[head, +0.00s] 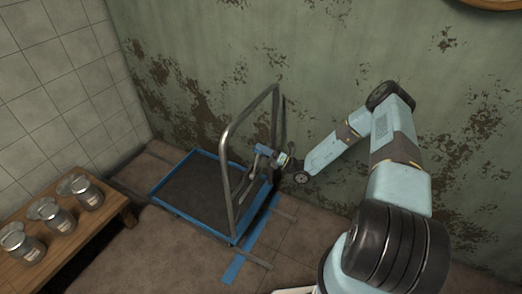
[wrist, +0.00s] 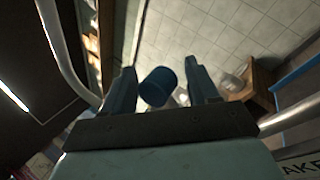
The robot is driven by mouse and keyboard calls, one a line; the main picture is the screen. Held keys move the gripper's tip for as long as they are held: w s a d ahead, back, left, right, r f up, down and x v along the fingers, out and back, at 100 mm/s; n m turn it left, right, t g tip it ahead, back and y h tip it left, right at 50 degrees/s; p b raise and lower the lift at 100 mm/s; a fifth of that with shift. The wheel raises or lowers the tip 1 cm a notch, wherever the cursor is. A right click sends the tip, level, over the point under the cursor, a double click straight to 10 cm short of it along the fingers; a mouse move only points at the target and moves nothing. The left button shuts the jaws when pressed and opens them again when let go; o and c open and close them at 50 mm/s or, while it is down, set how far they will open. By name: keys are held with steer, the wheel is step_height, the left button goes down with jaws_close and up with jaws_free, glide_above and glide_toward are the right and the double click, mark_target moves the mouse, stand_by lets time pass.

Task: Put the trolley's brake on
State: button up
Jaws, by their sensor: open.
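The trolley has a dark deck with a blue rim (head: 190,222) and a tall grey tube handle (head: 226,140). It stands on the floor near the green wall. My gripper (head: 264,160) is beside the handle, over the near right end of the deck. In the wrist view my gripper (wrist: 158,68) is open, its two dark fingers apart. A blue cylindrical grip (wrist: 157,87), perhaps the brake lever's end, shows between the fingers; I cannot tell if either finger touches it. A plate with the letters "AKE" (wrist: 299,168) shows at the lower right. The brake's setting cannot be made out.
A wooden bench (head: 100,222) with three metal-lidded jars (head: 52,215) stands at the left. Blue tape (head: 240,262) marks the floor by the trolley. The green wall (head: 330,60) is close behind the handle. Floor in front of the trolley is clear.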

steer(key=v, duration=1.4)
steer(key=shift+w+a, duration=0.1)
steer(key=s+r+n+g+h, duration=0.35)
steer(key=r+n, duration=0.35)
steer(key=r, duration=0.4)
steer(key=s+r+n+g+h, duration=0.2)
steer(key=r+n+g+h, duration=0.4)
steer(key=r, duration=0.5)
steer(key=s+r+n+g+h, duration=0.2)
steer(key=r+n+g+h, duration=0.1)
steer(key=r+n, duration=0.6)
steer(key=s+d+r+n+t+h, duration=0.2)
steer(key=s+r+n+t+h, duration=0.2)
steer(key=s+r, duration=0.7)
steer(key=s+d+r+n+t+h, duration=0.2)
steer(key=s+r+n+t+h, duration=0.3)
steer(key=s+r, duration=0.6)
steer(key=shift+s+d+r+n+t, duration=0.4)
steer(key=shift+r+n, duration=0.45)
steer(key=shift+n, duration=0.35)
